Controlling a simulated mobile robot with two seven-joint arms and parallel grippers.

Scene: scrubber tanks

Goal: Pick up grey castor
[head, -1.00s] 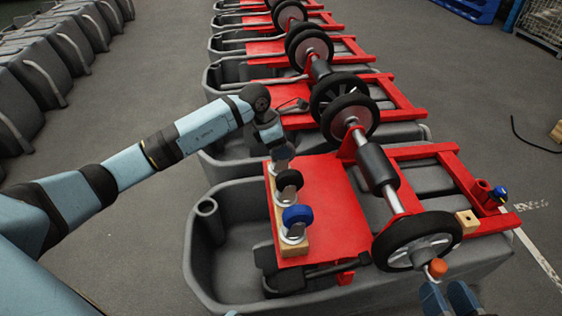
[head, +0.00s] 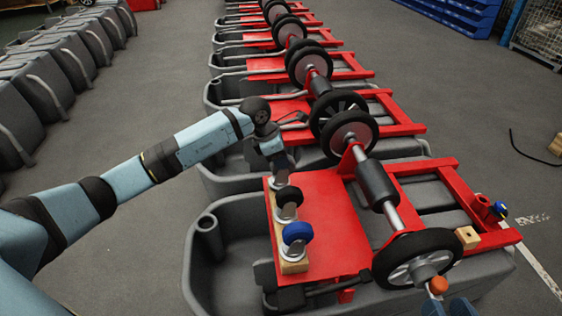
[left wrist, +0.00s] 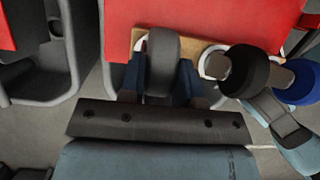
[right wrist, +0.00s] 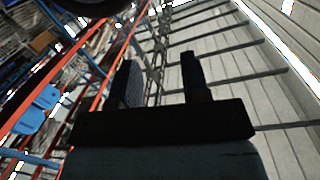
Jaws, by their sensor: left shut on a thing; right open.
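The grey castor (left wrist: 163,60) stands at the end of a wooden strip (head: 292,266) along the edge of a red plate. My left gripper (left wrist: 160,82) is shut on its wheel, with one finger on each side. In the head view my left gripper (head: 278,166) covers most of that castor. A black castor (head: 289,198) and a blue castor (head: 298,232) stand in line beside it on the same strip; they also show in the left wrist view as the black castor (left wrist: 245,71) and blue castor (left wrist: 297,83). My right gripper (right wrist: 160,85) is open and empty.
The red plate (head: 335,225) lies on a grey tank (head: 215,285). A roller shaft with black wheels (head: 417,257) lies to the right. A blue-wheeled castor (head: 497,211) and an orange knob (head: 439,285) are at the right. More tanks stand in a row behind.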

